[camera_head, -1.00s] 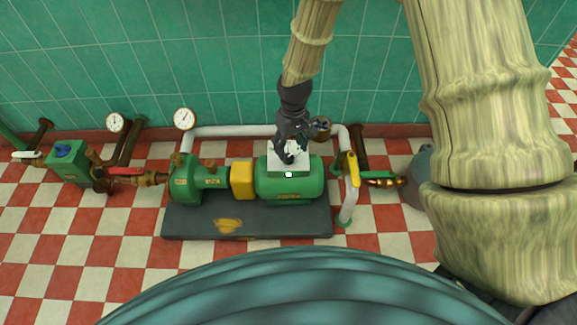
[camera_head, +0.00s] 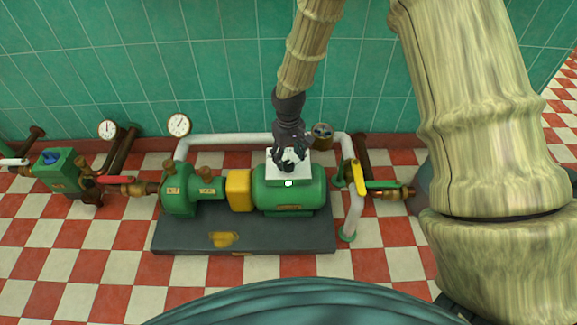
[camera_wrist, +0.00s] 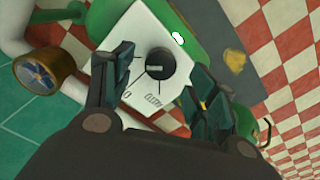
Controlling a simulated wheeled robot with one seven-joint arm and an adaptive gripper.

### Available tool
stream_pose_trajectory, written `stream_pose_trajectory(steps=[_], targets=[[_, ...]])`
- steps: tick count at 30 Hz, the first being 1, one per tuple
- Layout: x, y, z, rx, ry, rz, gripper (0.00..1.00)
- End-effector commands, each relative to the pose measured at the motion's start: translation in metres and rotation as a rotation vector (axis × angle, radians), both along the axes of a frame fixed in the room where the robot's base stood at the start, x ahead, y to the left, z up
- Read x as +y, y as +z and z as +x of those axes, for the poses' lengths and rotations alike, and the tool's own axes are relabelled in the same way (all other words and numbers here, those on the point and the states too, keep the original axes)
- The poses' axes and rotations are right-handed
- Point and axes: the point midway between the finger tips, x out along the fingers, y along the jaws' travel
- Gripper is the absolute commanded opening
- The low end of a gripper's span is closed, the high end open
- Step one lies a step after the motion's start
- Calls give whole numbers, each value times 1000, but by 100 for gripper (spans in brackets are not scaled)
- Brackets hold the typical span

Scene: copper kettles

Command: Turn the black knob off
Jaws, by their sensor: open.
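The black knob (camera_wrist: 160,64) sits on the face of a white control box (camera_wrist: 138,28) on top of the green pump motor (camera_head: 262,190). In the wrist view the knob shows between and beyond my two open fingers, with lettering on the box face near it. My gripper (camera_wrist: 158,95) is open and empty, and no contact with the knob can be seen. In the head view my gripper (camera_head: 288,164) is over the white box (camera_head: 302,158) and hides the knob or most of it.
A yellow-handled valve (camera_head: 358,178) and white pipe (camera_head: 355,215) stand right of the motor. A round brass-rimmed fitting (camera_head: 322,131) is behind the box. A yellow coupling (camera_head: 239,190) and two gauges (camera_head: 179,125) are to the left. The checkered floor in front is clear.

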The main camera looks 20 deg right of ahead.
Motion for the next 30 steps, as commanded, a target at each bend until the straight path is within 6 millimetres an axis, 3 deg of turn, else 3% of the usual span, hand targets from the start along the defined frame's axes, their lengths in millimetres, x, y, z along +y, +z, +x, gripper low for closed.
stream_pose_trajectory(steps=[1, 7, 19, 20, 27, 30], targets=[[0, -11, 0, 2, 0, 0, 58], [0, -29, 0, 0, 0, -1, 58], [0, -33, 0, 0, 0, 0, 58], [0, -33, 0, 0, 0, 0, 56], [0, -33, 0, 0, 0, 0, 12], [0, -33, 0, 0, 0, -1, 12]])
